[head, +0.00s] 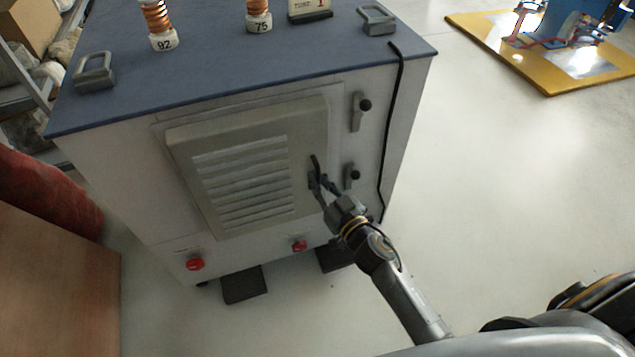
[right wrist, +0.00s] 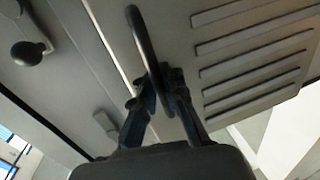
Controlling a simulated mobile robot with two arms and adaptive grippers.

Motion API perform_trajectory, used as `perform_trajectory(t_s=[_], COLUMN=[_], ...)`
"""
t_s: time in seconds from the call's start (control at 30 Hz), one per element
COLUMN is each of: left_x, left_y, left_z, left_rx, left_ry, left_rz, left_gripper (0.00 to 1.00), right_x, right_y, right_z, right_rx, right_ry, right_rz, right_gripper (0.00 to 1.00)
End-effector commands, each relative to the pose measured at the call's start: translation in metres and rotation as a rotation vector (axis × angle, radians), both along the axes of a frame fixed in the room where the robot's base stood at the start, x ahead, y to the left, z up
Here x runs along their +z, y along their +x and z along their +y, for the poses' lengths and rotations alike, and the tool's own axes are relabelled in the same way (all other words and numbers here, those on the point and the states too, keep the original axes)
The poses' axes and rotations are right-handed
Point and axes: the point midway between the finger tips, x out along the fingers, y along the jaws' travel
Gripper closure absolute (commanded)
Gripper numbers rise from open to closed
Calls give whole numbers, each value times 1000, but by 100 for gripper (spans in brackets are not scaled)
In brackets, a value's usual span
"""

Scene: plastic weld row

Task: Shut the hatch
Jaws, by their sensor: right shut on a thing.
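The hatch (head: 245,128) is a grey louvred panel on the front of a pale cabinet with a blue-grey top. It stands slightly proud of its frame; I cannot tell whether it is fully closed. Its dark bar handle (head: 316,163) is near its right edge. My right gripper (head: 314,182) is shut on the handle, coming from the lower right. In the right wrist view the fingers (right wrist: 163,88) close around the lower part of the handle (right wrist: 141,35), with the hatch's louvres (right wrist: 255,50) to the right. My left gripper is not in view.
Two latches with dark knobs (head: 364,105) (head: 352,176) sit right of the hatch, near a hanging black cable (head: 388,130). Red buttons (head: 195,264) (head: 299,246) are below it. Dark pedals (head: 244,285) lie on the floor.

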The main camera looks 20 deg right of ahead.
Motion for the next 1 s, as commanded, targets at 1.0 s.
perform_trajectory(t_s=[1.0], left_x=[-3], left_y=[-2], left_z=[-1], left_rx=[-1], left_ry=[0], left_rz=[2], left_gripper=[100], right_x=[-1], right_y=[-22], right_z=[-8], right_rx=[0], right_ry=[0], right_rz=[3], right_gripper=[68])
